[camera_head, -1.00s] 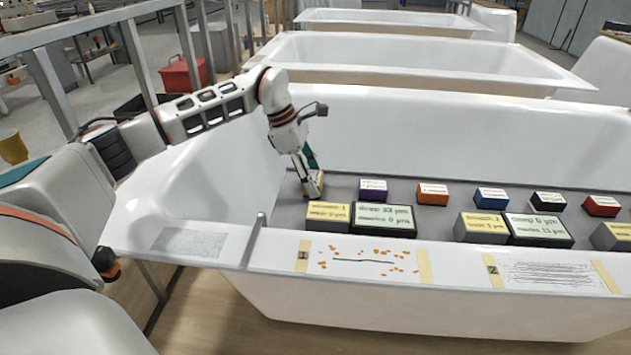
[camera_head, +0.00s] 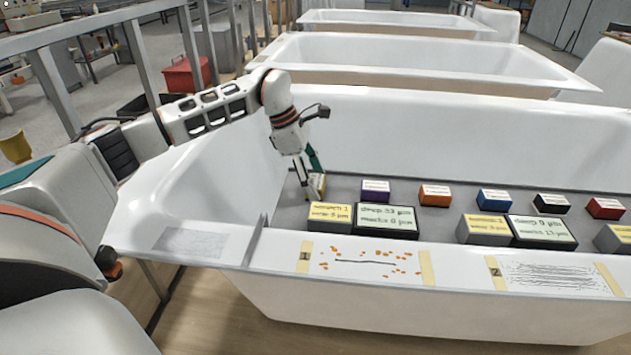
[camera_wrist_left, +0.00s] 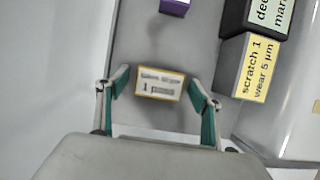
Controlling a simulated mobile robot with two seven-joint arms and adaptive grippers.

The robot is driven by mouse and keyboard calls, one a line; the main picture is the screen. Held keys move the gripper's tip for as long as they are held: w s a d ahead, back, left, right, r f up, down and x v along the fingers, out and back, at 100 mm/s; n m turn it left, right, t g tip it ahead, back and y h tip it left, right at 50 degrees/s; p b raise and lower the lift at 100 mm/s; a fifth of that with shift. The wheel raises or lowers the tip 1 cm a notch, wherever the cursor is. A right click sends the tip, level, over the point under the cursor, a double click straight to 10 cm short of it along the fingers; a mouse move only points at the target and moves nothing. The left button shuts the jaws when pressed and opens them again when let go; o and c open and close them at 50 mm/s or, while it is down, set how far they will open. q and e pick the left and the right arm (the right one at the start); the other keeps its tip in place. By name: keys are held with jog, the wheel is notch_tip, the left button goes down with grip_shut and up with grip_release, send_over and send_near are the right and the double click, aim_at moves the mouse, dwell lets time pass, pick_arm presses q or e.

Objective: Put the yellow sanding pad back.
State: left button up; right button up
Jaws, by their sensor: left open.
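The yellow sanding pad (camera_head: 319,184) rests on the grey board at the left end of its row, partly hidden behind my left gripper (camera_head: 312,188) in the head view. In the left wrist view the yellow-edged pad (camera_wrist_left: 160,85) has a white printed label and lies between the spread green-and-grey fingers of my left gripper (camera_wrist_left: 158,92). A gap shows on both sides, so the gripper is open around the pad. My right gripper is in neither view.
The grey board (camera_head: 345,185) also carries purple (camera_head: 376,190), orange (camera_head: 435,195), blue (camera_head: 494,200), black and red pads. Labelled blocks, one marked scratch 1 (camera_head: 329,217), stand in front. The white tub wall (camera_head: 225,165) rises close on the left.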

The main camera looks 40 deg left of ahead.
aim_at(318, 180)
pick_arm(q)
jog(key=p+v, duration=0.1)
jog(key=v, duration=0.3)
jog(key=shift+w+r, duration=0.1)
jog(key=shift+r, duration=0.1)
jog(key=p+v, duration=0.1)
jog(key=v, duration=0.6)
jog(key=shift+s+p, duration=0.2)
jog(key=shift+p, duration=0.15)
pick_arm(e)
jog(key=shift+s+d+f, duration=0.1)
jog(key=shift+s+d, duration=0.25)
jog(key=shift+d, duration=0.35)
pick_arm(q)
jog(key=shift+r, duration=0.1)
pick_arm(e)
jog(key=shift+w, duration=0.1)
